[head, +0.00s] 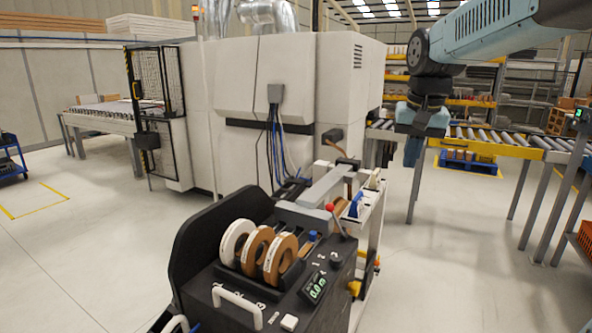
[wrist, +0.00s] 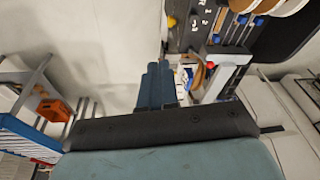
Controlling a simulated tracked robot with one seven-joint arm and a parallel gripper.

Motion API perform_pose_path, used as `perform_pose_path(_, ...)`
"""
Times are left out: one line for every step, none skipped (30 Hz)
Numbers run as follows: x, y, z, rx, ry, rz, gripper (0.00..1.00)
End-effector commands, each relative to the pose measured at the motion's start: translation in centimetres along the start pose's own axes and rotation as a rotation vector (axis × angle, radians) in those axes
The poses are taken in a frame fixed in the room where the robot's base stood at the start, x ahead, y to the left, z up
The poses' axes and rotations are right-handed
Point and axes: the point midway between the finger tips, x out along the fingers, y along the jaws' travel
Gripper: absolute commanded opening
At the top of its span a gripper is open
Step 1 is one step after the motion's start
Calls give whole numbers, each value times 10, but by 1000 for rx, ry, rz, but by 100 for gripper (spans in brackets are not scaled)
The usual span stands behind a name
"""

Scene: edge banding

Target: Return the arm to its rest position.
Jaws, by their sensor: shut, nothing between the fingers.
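My arm (head: 485,32) reaches in from the upper right of the head view, a teal and dark link with a black wrist joint. My gripper (head: 412,158) hangs below it, pointing down, in front of the roller conveyor in the picture. It is shut and empty. In the wrist view the shut teal fingers (wrist: 158,75) stand at the middle, over pale floor and beside the edge-banding cart. The fingers appear clear of the cart.
The black cart (head: 235,295) carries edge-band rolls (head: 258,248) and a display. A large white machine (head: 300,90) stands behind it. A roller conveyor (head: 490,140) runs at right. An orange crate (wrist: 54,109) shows in the wrist view. Floor between cart and conveyor is clear.

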Motion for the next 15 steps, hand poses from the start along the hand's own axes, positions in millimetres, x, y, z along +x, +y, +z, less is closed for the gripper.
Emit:
perform_pose_path(-3,5,15,-16,18,-9,0)
perform_pose_path(-4,7,23,-27,28,-14,0)
perform_pose_path(-5,10,34,-42,41,-20,0)
perform_pose_path(-5,12,42,-53,51,-24,0)
perform_pose_path(-5,14,50,-64,62,-28,0)
perform_pose_path(-5,16,61,-80,77,-32,0)
perform_pose_path(-5,18,69,-90,86,-35,0)
perform_pose_path(-4,20,77,-102,97,-37,0)
perform_pose_path(-3,23,88,-116,112,-40,0)
perform_pose_path(-2,24,96,-128,123,-42,0)
perform_pose_path(-1,26,104,-139,134,-43,0)
perform_pose_path(1,28,114,-154,149,-44,0)
perform_pose_path(3,30,122,-164,159,-43,0)
perform_pose_path(4,31,130,-175,171,-43,0)
perform_pose_path(7,33,139,-190,185,-42,0)
